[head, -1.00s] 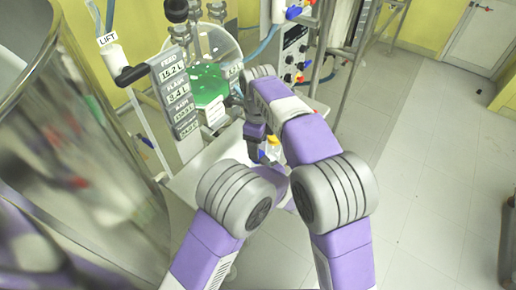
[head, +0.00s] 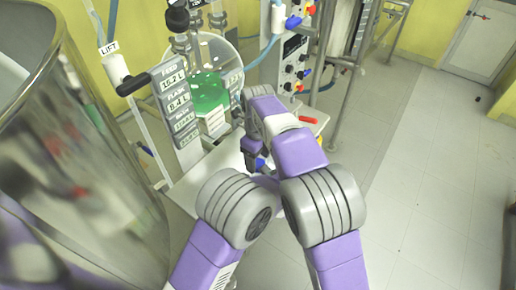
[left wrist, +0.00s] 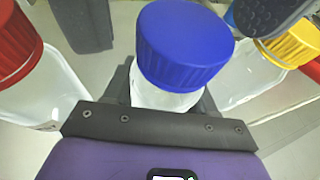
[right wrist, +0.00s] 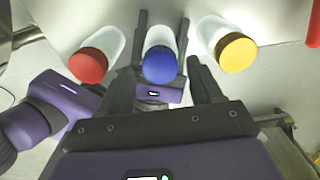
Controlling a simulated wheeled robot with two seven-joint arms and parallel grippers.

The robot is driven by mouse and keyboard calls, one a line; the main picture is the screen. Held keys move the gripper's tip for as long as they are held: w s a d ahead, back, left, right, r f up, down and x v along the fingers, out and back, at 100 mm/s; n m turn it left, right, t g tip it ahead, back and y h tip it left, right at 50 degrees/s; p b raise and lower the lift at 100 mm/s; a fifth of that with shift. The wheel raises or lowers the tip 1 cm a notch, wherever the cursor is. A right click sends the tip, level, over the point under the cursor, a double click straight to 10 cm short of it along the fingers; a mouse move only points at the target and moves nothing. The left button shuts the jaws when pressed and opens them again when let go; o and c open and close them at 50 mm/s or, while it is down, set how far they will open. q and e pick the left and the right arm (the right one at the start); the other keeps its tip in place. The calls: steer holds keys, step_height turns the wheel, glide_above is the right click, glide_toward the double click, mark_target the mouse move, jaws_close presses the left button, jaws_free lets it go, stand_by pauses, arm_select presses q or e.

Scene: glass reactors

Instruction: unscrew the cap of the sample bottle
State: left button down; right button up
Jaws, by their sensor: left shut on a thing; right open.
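The sample bottle has a ribbed blue cap (left wrist: 185,45) and a clear body (left wrist: 165,98). In the left wrist view my left gripper (left wrist: 165,90) is shut on its body, below the cap. The right wrist view also shows the blue cap (right wrist: 160,65), with the left gripper's dark fingers on both sides of the bottle. My right gripper (right wrist: 163,75) is open, its fingers apart on either side of the cap, with gaps visible. In the head view the right gripper (head: 253,148) is over the pale table; its fingertips are mostly hidden.
A red-capped bottle (right wrist: 88,65) and a yellow-capped bottle (right wrist: 236,52) stand close on either side of the blue-capped one. A large metal vessel (head: 80,150) fills the left of the head view. A glass reactor with green liquid (head: 208,92) stands behind.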

steer(key=shift+f, duration=0.65)
steer(key=c, duration=1.1)
steer(key=shift+o, duration=0.2)
steer(key=n, duration=0.3)
steer(key=o, duration=1.2)
steer(key=shift+c, duration=0.2)
